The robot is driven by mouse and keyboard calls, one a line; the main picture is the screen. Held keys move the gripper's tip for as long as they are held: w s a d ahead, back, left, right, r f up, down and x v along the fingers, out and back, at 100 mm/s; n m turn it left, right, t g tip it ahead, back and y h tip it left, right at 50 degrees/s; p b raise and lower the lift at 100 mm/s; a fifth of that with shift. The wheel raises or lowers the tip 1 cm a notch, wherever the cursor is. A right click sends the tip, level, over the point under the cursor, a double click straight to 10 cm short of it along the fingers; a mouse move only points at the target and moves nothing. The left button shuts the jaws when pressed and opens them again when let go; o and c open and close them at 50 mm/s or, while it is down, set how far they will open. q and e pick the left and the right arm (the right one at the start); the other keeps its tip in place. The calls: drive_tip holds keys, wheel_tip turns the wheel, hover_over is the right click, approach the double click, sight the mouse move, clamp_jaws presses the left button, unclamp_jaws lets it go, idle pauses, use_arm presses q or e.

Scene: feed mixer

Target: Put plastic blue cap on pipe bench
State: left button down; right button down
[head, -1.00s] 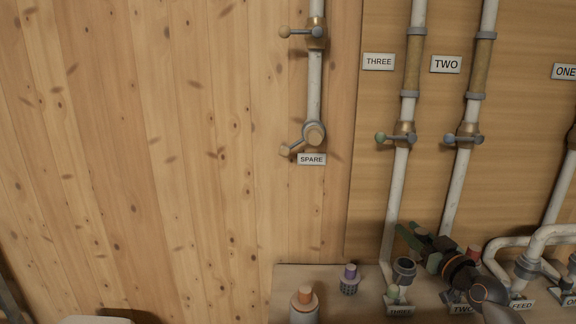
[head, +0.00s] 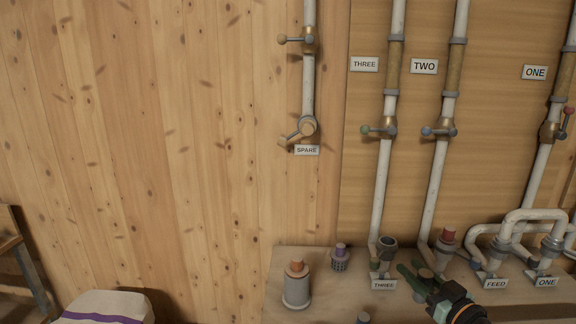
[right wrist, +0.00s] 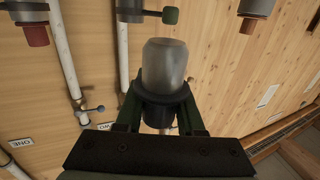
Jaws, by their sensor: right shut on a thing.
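My right gripper (head: 420,276) has green fingers and is low over the pipe bench (head: 325,292), in front of the pipes. In the right wrist view the fingers (right wrist: 163,112) are shut on a pale grey cylinder (right wrist: 165,68) with a dark collar. I cannot make out blue on this held piece. A small bluish top (head: 363,318) shows at the bottom edge of the head view, mostly cut off; I cannot tell whether it is the blue cap. My left gripper is not in view.
An orange-topped grey canister (head: 297,285) and a small purple-topped piece (head: 340,258) stand on the bench's left. An open socket (head: 388,243) stands by THREE, a red-topped fitting (head: 448,238) behind my gripper. White curved pipes (head: 520,222) rise at right.

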drive_tip(key=s+a+n+y, duration=0.1)
drive_tip(key=s+a, duration=0.2)
drive_tip(key=s, duration=0.8)
drive_tip(key=s+a+n+g+y, duration=0.1)
drive_tip(key=s+a, duration=0.3)
drive_tip(key=s, duration=0.7)
drive_tip(key=shift+s+a+f+y, duration=0.3)
drive_tip(key=shift+s+f+y, duration=0.1)
drive_tip(key=shift+y, duration=0.1)
